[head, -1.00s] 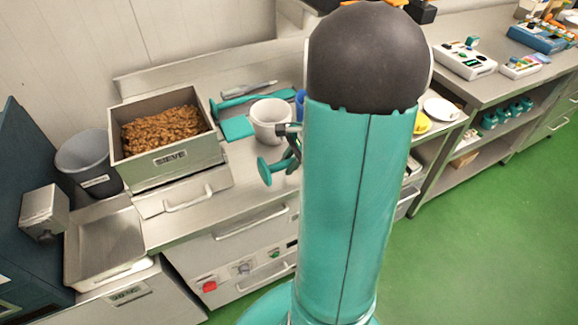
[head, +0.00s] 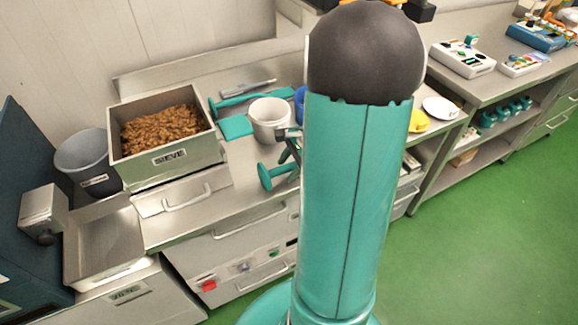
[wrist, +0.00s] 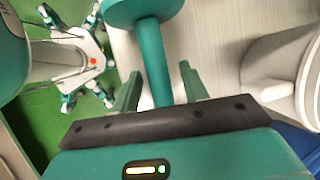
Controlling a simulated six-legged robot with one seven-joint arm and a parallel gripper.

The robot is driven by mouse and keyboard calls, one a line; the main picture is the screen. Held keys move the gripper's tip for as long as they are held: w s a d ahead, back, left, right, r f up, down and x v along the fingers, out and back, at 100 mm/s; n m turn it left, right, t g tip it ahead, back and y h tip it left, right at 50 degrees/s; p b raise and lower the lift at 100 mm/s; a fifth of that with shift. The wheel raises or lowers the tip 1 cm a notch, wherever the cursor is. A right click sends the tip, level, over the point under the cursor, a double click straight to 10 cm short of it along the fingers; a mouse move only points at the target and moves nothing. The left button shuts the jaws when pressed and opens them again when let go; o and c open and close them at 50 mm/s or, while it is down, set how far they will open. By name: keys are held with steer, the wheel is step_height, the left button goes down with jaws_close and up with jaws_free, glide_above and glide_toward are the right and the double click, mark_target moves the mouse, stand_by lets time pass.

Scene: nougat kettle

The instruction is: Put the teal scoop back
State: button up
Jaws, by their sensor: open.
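A teal tool with a round disc end and a straight handle (head: 278,178), apparently the scoop, lies near the front edge of the steel counter. In the wrist view the scoop's handle (wrist: 155,52) runs between the two teal fingers of my gripper (wrist: 160,80). The fingers are open, with a gap visible beside the handle. In the head view my gripper (head: 289,140) is just above the handle, partly hidden by my arm. The scoop's far end is hidden there.
A white cup (head: 268,123) stands close behind my gripper. Behind it lie a flat teal piece (head: 236,127) and a long teal tool (head: 250,97). A sieve box (head: 168,172) of brown pieces stands left. A blue item (head: 300,103) is partly hidden by my arm.

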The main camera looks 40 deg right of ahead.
steer(key=v, duration=1.2)
steer(key=s+a+r+n+h, duration=0.1)
steer(key=a+r+n, duration=0.2)
steer(key=a+n, duration=0.4)
steer(key=s+a+r+n+t+h, duration=0.1)
steer(key=a+r+n, duration=0.2)
steer(key=a+n, duration=0.4)
steer(key=s+a+r+n+t+h, duration=0.1)
steer(key=a+n, duration=0.6)
steer(key=a, duration=0.8)
step_height(320, 180, up, 3)
steer(key=shift+s+a+f+h, duration=0.15)
steer(key=shift+s+a+h, duration=0.15)
steer(key=shift+s, duration=0.15)
steer(key=shift+c, duration=0.8)
steer(key=shift+d, duration=0.1)
steer(key=shift+d, duration=0.15)
